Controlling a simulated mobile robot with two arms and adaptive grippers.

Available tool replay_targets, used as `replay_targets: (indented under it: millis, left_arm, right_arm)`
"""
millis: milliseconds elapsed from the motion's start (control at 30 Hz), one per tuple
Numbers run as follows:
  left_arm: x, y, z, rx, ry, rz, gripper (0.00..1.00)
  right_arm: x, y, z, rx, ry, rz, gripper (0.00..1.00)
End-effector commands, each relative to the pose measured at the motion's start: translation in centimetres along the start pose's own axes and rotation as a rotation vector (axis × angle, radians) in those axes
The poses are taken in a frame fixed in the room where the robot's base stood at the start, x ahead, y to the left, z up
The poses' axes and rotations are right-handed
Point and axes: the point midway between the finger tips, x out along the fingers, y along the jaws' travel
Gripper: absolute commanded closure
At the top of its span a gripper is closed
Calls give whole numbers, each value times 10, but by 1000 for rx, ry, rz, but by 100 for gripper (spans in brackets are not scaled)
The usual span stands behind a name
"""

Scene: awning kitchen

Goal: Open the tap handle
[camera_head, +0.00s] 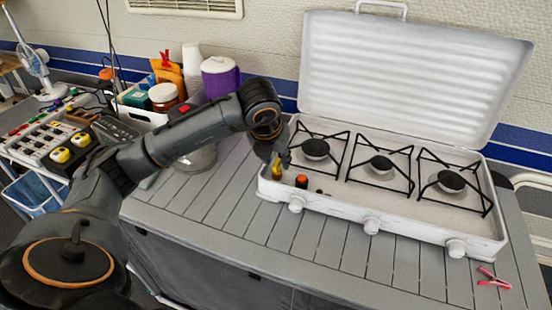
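A small yellow piece (278,167), which looks like a tap handle, shows at the left end of the white gas stove (330,222), just below my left gripper. My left gripper (279,158) points down at the stove's left corner, and its fingers are close to or touching the yellow piece. The fingers are dark and small here, so I cannot tell whether they are open or shut on it. A short orange-topped dark cylinder (302,182) stands just right of it. My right gripper is not in view.
The stove's raised lid (405,75) stands behind the burners. White knobs (371,226) line its front. A pink clothespin (494,278) lies at the right. Jars, a purple container (221,77) and cups crowd behind my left arm. The slatted table front (200,215) is clear.

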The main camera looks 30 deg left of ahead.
Motion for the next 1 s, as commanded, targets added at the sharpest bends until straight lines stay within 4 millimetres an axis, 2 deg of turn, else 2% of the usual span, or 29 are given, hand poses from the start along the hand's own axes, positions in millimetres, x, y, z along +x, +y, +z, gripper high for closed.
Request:
replay_targets:
  millis: [500, 700, 1000]
  left_arm:
    - [-98, 0, 1, 0, -6, -2, 65]
    - [-114, 0, 0, -1, -3, 0, 65]
    - [-115, 0, 0, -1, -2, 0, 65]
  right_arm:
    - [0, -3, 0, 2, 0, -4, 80]
    - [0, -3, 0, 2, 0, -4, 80]
    - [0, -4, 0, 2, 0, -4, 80]
